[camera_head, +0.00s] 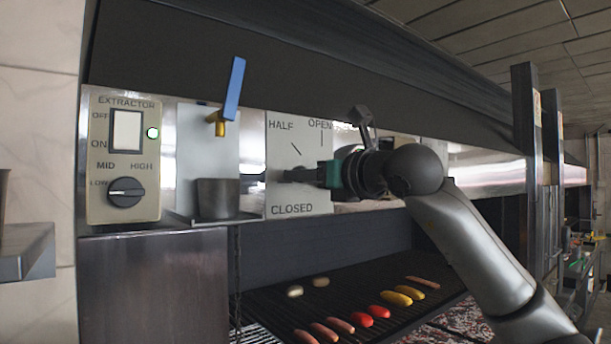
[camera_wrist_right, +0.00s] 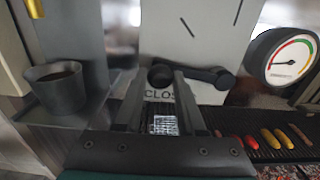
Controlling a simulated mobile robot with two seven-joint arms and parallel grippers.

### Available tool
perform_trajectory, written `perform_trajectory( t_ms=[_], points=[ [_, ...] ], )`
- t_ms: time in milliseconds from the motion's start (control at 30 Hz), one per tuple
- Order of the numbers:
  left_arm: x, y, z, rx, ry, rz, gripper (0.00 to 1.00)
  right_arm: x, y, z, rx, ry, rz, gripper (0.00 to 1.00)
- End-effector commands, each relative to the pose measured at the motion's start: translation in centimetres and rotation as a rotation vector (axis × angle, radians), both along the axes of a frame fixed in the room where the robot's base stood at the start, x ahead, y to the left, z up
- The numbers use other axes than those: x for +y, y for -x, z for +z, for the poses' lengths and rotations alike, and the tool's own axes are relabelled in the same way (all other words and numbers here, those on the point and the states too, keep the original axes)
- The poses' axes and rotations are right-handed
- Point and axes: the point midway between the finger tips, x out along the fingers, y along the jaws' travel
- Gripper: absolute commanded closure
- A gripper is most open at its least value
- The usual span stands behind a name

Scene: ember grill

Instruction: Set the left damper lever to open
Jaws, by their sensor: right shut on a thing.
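The damper plate (camera_head: 298,195) is pale, with marks HALF, OPEN and CLOSED; it also shows in the right wrist view (camera_wrist_right: 207,42). The dark damper lever (camera_wrist_right: 195,74) lies about level, pointing left from its pivot, just above the word CLOSED and below the HALF mark. My right gripper (camera_head: 290,175) reaches the plate from the right. In the wrist view its fingers (camera_wrist_right: 160,92) stand either side of the lever's round knob and are shut on it. In the head view the gripper and wrist hide most of the lever. My left gripper is not in view.
Left of the plate are a blue-handled brass valve (camera_head: 234,88), a dark cup (camera_head: 217,198) on a ledge and an extractor switch panel (camera_head: 125,205). A dial gauge (camera_wrist_right: 283,60) is to the right. Below is a grill grate (camera_head: 345,275) with food. A dark hood (camera_head: 300,60) overhangs.

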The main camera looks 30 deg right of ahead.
Motion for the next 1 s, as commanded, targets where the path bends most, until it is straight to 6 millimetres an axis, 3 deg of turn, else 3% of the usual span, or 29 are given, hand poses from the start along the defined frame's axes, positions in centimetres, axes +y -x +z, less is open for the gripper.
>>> perform_trajectory(
  t_ms=[33, 267, 1000],
  points=[
    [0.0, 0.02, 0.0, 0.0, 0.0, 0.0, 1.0, 0.0, 0.02, 0.01, 0.0, 0.0, 0.0, 0.75],
    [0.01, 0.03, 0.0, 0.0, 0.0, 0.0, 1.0, -0.01, 0.03, 0.02, 0.0, 0.0, 0.0, 1.0],
    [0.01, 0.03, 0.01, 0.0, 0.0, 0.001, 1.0, -0.01, 0.03, 0.04, -0.001, 0.0, 0.0, 1.0]
  ],
)
